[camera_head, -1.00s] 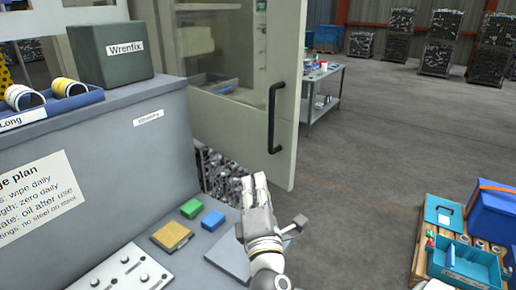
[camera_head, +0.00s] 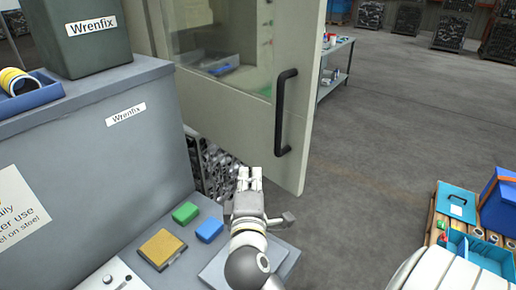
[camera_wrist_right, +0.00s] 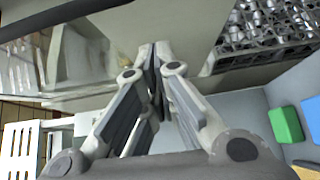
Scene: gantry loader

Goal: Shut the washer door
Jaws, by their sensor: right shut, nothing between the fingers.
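The washer door (camera_head: 299,140) is a pale panel with a window and a black vertical handle (camera_head: 281,112). It stands open, swung out to the right of the machine in the head view. My right gripper (camera_head: 250,170) is shut and empty, in front of the door's lower part, below and left of the handle. In the right wrist view the fingertips (camera_wrist_right: 155,50) are together, with the door's glass (camera_wrist_right: 100,70) behind them. I cannot tell whether they touch the door. My left gripper is not in view.
A grey panel ledge carries green (camera_head: 185,213), blue (camera_head: 210,229) and yellow (camera_head: 161,249) blocks, left of my right arm. A grey-green Wrenfix box (camera_head: 78,35) stands on the cabinet. A steel table (camera_head: 338,65) is behind the door. Blue bins (camera_head: 492,250) sit at right; open floor lies between.

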